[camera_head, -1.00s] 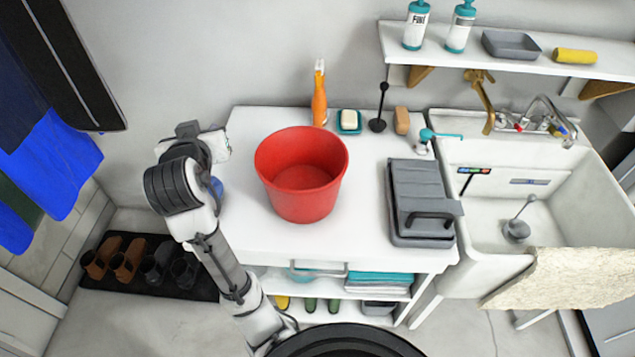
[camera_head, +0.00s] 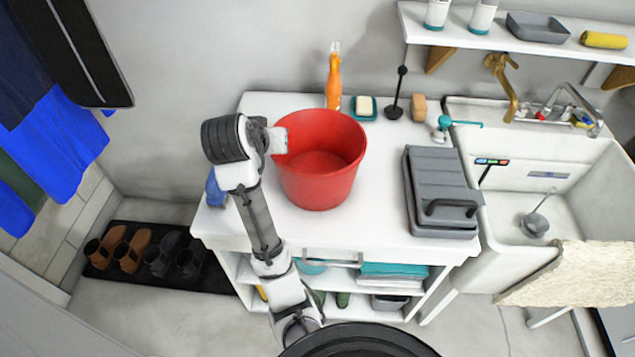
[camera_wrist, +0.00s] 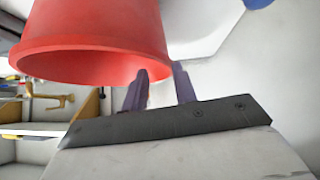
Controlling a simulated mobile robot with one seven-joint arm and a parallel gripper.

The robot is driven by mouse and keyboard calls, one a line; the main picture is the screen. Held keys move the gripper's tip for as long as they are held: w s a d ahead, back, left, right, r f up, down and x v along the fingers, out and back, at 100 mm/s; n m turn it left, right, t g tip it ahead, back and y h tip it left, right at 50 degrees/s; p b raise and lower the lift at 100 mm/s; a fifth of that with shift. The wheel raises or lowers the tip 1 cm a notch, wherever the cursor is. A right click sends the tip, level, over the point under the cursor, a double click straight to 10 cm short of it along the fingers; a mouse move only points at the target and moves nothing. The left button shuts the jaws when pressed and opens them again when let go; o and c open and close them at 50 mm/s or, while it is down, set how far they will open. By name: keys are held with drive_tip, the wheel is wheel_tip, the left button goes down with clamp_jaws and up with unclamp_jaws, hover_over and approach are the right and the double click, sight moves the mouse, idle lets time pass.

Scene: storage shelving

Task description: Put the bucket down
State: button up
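The red bucket (camera_head: 318,170) stands upright on the white countertop (camera_head: 385,215), left of the grey lidded box. My gripper (camera_head: 281,141) is at the left side of the bucket's rim in the head view. In the wrist view the bucket (camera_wrist: 95,35) appears upside down, and the two dark fingers of my gripper (camera_wrist: 161,68) are spread apart at its rim. One finger overlaps the bucket's edge and the other is outside it. Whether either finger touches the wall cannot be told.
The grey lidded box (camera_head: 440,195) is right of the bucket, beside the white sink (camera_head: 560,190). An orange bottle (camera_head: 333,80), a soap dish (camera_head: 363,107) and a black plunger (camera_head: 397,95) stand behind. A blue object (camera_head: 215,190) is at the counter's left edge.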

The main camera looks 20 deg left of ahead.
drive_tip(key=shift+x, duration=1.55)
drive_tip(key=x, duration=0.2)
drive_tip(key=p+x, duration=0.1)
drive_tip(key=x, duration=0.1)
drive_tip(key=shift+w+a, duration=0.15)
drive_tip(key=shift+a, duration=0.1)
drive_tip(key=shift+c, duration=0.3)
clamp_jaws()
drive_tip(key=shift+r, duration=0.1)
